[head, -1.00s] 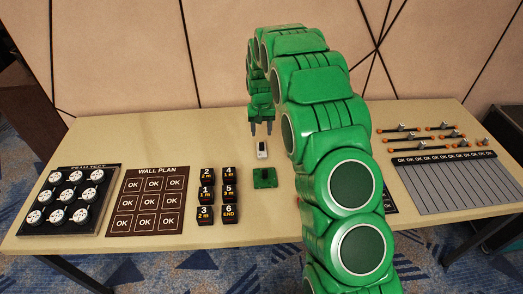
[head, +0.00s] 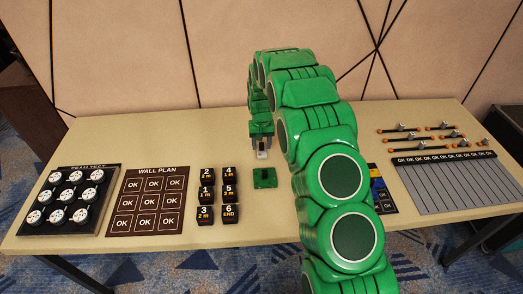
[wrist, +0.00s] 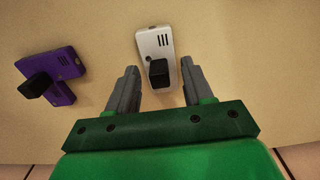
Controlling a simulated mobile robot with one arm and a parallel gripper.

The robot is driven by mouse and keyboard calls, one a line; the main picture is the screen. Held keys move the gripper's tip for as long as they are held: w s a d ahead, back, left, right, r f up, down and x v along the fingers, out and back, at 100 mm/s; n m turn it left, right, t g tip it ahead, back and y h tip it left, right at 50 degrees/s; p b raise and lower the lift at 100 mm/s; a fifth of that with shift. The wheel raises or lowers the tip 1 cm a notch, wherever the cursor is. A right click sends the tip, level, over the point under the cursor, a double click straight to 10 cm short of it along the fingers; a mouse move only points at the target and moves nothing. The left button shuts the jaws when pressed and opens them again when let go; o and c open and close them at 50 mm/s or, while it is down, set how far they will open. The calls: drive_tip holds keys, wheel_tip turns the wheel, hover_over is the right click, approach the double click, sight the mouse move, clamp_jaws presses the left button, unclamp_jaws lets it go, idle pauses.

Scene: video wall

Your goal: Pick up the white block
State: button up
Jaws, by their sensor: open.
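The white block (wrist: 155,45) lies flat on the table, with dark slots and a black knob on its top. In the head view the white block (head: 262,154) shows only in part, under my gripper (head: 262,146). In the wrist view my gripper (wrist: 155,82) is open. Its two grey fingers stand to the left and right of the block's near end, around the black knob. There is a gap on each side, and I cannot tell how high the fingertips are above the table.
A purple block (wrist: 66,68) with a black knob lies left in the wrist view. A green block (head: 265,178) lies just in front of my gripper in the head view. Black numbered blocks (head: 206,191) and the wall plan board (head: 148,200) are to the left.

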drive_tip(key=shift+f, duration=0.3)
drive_tip(key=c, duration=0.9)
drive_tip(key=shift+c, duration=0.2)
